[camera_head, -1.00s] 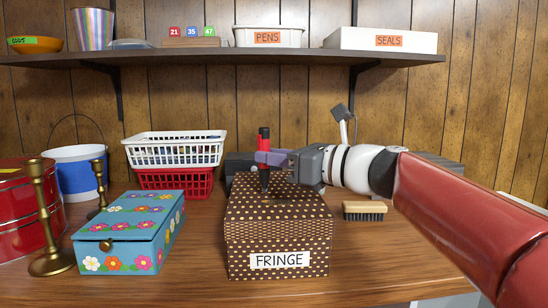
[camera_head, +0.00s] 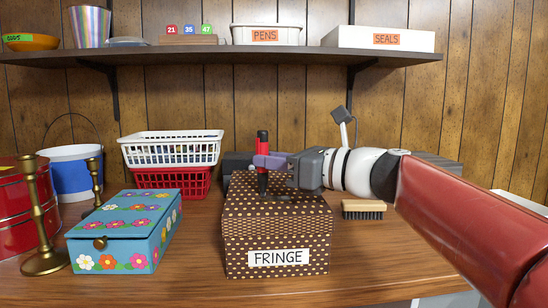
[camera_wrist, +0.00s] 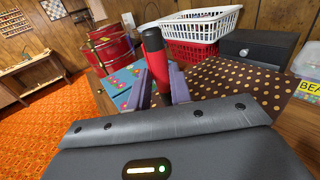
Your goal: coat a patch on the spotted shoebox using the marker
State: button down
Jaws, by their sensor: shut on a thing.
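The spotted shoebox (camera_head: 277,231), brown with pale dots and a FRINGE label, stands closed on the table in the head view. Its dotted lid (camera_wrist: 238,78) also shows in the wrist view. My gripper (camera_head: 270,160) is shut on the marker (camera_head: 262,148), which has a red body and black ends. The marker is roughly upright, with its lower end at the lid's rear left part. I cannot tell whether the tip touches. A dark area (camera_head: 275,197) shows on the lid beside it; I cannot tell ink from shadow. The marker (camera_wrist: 153,45) leans slightly in the wrist view.
A blue flowered box (camera_head: 125,232) and brass candlesticks (camera_head: 43,225) stand to the left. A white basket (camera_head: 170,150) sits on a red basket (camera_head: 172,183) behind. A brush (camera_head: 363,209) lies to the right. A shelf (camera_head: 220,54) hangs above.

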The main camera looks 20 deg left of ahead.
jog(key=shift+w+a, duration=0.2)
jog(key=shift+w, duration=0.15)
notch_tip(320, 180, up, 3)
jog(key=shift+f+p, duration=0.15)
jog(key=shift+p, duration=0.95)
notch_tip(320, 180, up, 5)
jog(key=p, duration=0.6)
jog(key=shift+r, duration=0.2)
